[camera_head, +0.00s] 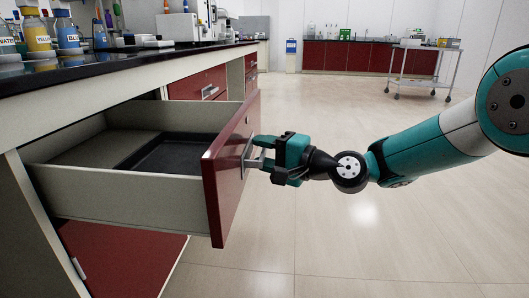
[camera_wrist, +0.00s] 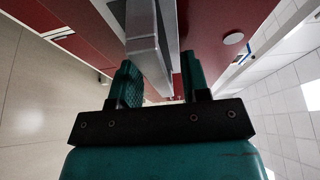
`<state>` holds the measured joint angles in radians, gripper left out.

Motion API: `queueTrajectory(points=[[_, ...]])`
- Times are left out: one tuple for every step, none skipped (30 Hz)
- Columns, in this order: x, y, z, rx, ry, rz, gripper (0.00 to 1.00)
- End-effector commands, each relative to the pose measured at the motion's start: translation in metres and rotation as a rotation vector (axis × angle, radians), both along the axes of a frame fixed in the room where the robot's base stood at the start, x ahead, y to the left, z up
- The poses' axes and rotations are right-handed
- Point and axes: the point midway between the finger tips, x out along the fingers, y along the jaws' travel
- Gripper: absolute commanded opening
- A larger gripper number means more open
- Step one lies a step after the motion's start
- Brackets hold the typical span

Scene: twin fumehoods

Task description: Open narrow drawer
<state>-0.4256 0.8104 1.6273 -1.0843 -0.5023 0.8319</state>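The narrow drawer stands pulled far out of the left bench in the head view, its red front (camera_head: 228,170) swung into the aisle side and its pale box (camera_head: 120,195) in plain sight. A grey bar handle (camera_head: 247,152) is fixed on the front. My gripper (camera_head: 262,151) is at this handle, its fingers apart on either side of the bar. In the wrist view the handle (camera_wrist: 150,45) runs between my two fingers (camera_wrist: 162,82). A narrow gap shows between the bar and the right finger; contact on the left side is unclear.
A dark tray (camera_head: 175,153) lies inside the drawer. Bottles (camera_head: 38,35) and instruments stand on the black benchtop (camera_head: 110,66) above. Another red drawer (camera_head: 198,84) is shut behind. The floor (camera_head: 330,110) is clear; a trolley (camera_head: 425,65) stands far off.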

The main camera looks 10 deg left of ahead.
Motion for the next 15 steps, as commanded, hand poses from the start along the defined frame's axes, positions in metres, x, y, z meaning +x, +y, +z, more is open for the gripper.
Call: queueTrajectory(points=[[0.000, 0.000, 0.000, 0.000, 0.000, -0.001, 0.43], [0.000, 0.000, 0.000, 0.000, 0.000, -0.001, 0.43], [0.000, 0.000, 0.000, 0.000, 0.000, -0.001, 0.43], [0.000, 0.000, 0.000, 0.000, 0.000, -0.001, 0.43], [0.000, -0.001, 0.000, 0.000, 0.000, -0.002, 0.43], [0.000, -0.001, 0.000, 0.000, 0.000, -0.002, 0.43], [0.000, -0.003, 0.001, 0.000, 0.000, -0.002, 0.43], [0.000, -0.005, 0.001, 0.000, 0.001, -0.002, 0.43], [-0.001, -0.008, 0.001, 0.000, 0.001, -0.003, 0.43], [-0.001, -0.012, 0.001, -0.001, 0.001, -0.004, 0.43], [-0.002, -0.017, 0.001, -0.001, 0.002, -0.005, 0.43], [-0.004, -0.023, 0.001, -0.001, 0.002, -0.004, 0.43], [-0.006, -0.029, 0.002, -0.001, 0.003, -0.006, 0.43], [-0.007, -0.036, 0.002, -0.001, 0.004, -0.006, 0.43], [-0.010, -0.046, 0.001, -0.002, 0.006, -0.006, 0.43]])
